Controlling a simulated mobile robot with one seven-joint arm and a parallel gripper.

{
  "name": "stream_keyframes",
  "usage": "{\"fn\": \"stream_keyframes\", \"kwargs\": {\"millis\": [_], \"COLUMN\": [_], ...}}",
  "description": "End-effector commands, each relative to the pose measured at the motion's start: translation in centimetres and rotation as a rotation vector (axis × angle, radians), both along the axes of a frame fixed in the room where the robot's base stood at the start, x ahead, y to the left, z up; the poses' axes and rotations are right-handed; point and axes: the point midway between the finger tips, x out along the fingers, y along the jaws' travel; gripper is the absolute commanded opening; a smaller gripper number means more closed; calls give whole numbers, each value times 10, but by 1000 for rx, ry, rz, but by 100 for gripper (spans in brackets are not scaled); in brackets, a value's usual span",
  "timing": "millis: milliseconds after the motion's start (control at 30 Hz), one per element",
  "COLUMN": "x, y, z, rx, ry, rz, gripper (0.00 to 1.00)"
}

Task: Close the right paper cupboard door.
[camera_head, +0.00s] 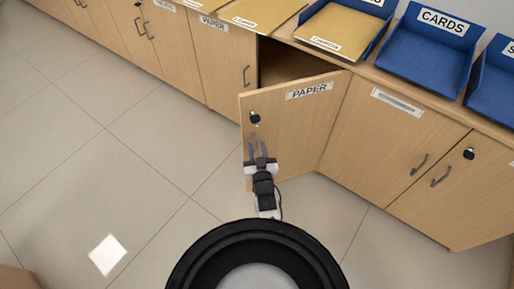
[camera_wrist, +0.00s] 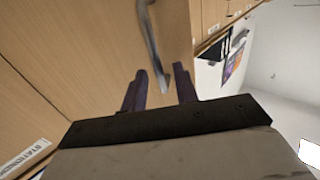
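The right paper cupboard door (camera_head: 300,125), light wood with a PAPER label and a black lock, stands swung open in the head view. A dark gap of the cupboard inside (camera_head: 285,65) shows behind it. My gripper (camera_head: 259,152) is at the door's outer face near its free edge, below the lock. In the wrist view, my gripper (camera_wrist: 159,88) has its two dark fingers apart, with the lower end of the grey door handle (camera_wrist: 153,45) in line with the gap between them. I cannot tell whether the fingers touch the handle or the door.
The left paper door (camera_head: 216,62) is shut. A closed cupboard door (camera_head: 385,140) stands to the right of the opening. Blue trays (camera_head: 425,50) and tan envelopes (camera_head: 335,32) lie on the counter. The tiled floor (camera_head: 100,170) to the left is clear.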

Motion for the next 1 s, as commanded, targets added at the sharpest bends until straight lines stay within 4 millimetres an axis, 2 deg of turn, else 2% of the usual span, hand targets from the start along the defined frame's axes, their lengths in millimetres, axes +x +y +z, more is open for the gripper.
{"fn": "stream_keyframes", "kwargs": {"millis": [33, 200, 233, 667, 1000], "x": [0, 0, 0, 1, 14], "y": [0, 0, 0, 0, 5], "z": [0, 0, 0, 0, 2], "rx": [0, 0, 0, 0, 2], "ry": [0, 0, 0, 0, -1], "rz": [0, 0, 0, -4, -46], "gripper": [23, 1, 0, 0, 0]}}
